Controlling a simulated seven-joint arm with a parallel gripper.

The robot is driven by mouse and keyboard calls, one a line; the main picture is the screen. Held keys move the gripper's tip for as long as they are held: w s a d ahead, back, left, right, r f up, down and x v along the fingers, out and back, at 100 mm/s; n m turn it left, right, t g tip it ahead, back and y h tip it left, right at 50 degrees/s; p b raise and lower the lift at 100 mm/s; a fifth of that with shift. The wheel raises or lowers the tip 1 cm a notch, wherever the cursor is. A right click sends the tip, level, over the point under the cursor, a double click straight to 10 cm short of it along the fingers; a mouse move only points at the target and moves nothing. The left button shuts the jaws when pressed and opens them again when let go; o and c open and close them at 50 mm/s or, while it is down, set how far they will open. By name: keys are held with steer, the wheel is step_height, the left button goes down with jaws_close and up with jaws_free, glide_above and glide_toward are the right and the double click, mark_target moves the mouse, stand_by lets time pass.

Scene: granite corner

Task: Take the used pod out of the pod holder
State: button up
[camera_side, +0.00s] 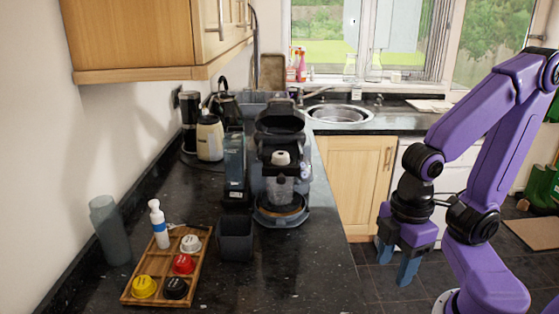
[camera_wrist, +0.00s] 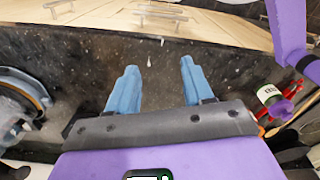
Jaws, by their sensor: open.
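The coffee machine (camera_side: 268,186) stands on the dark counter with its lid raised. A small white piece (camera_side: 281,158), which looks like the used pod, sits at the pod holder under the lid. The holder itself is too small to make out clearly. My gripper (camera_side: 398,262) is off to the right of the counter, pointing down, well apart from the machine. In the wrist view my gripper (camera_wrist: 160,88) has its two blue fingers spread with nothing between them. Part of a round base, apparently the machine's, shows at that view's left edge (camera_wrist: 28,88); no pod is seen there.
An open dark bin (camera_side: 235,238) stands in front of the machine. A grey cylinder (camera_side: 108,232) is by the wall. A kettle (camera_side: 210,138) stands behind. Counter right of the bin is clear.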

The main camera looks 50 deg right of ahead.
steer(key=o, duration=0.5)
